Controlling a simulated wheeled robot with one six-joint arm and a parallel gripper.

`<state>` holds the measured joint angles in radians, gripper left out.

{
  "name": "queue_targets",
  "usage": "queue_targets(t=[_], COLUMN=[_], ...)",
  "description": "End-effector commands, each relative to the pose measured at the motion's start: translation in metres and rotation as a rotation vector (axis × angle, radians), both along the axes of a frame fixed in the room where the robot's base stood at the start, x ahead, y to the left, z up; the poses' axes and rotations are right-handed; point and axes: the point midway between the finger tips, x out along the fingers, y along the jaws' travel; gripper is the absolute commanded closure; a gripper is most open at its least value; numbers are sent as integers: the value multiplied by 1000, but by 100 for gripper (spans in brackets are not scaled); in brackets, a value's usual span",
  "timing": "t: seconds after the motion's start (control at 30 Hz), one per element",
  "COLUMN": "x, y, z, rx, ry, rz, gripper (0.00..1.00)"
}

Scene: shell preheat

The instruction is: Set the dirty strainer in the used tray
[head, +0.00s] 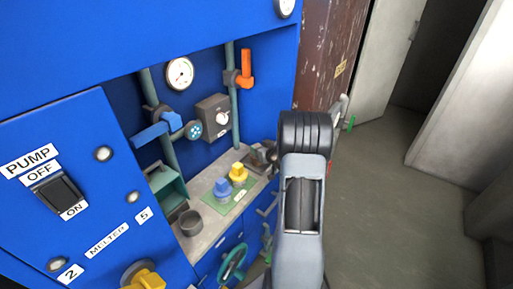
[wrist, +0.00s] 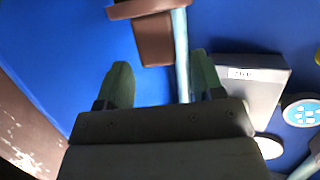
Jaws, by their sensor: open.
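My gripper (wrist: 160,85) shows in the wrist view with its two dark green fingers wide apart and nothing between them. A brown housing with a flange (wrist: 153,38) and a pale pipe (wrist: 181,50) lie beyond the fingertips. In the head view my arm covers much of the right of the panel, and I cannot make out my gripper there. A dark cup-shaped piece (head: 190,222) stands on the grey shelf. Dark pieces (head: 259,160) sit at the shelf's far end, partly behind my arm. I cannot tell which piece is the dirty strainer, or identify the used tray.
A green box-like holder (head: 167,187) is at the alcove's left. Blue (head: 222,189) and yellow (head: 238,173) pieces stand on a green mat. A blue valve handle (head: 157,132), an orange handle (head: 246,68) and a grey knob box (head: 214,117) project above. Open floor lies right.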

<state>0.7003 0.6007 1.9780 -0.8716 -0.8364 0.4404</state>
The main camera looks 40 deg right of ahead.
Motion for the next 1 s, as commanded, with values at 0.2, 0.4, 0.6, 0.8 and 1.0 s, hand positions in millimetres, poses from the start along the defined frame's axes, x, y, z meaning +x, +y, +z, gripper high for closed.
queue_targets(t=[0.2,0.4,0.6,0.8,1.0], x=[-42,-71,-83,-74,-98], y=[2,4,7,35,104], z=[15,24,31,58,90], rx=[-1,0,-11,-110,-141], ry=[-1,-1,11,155,424], rz=[-3,-1,-6,-97,-205], gripper=[39,39,39,39,39])
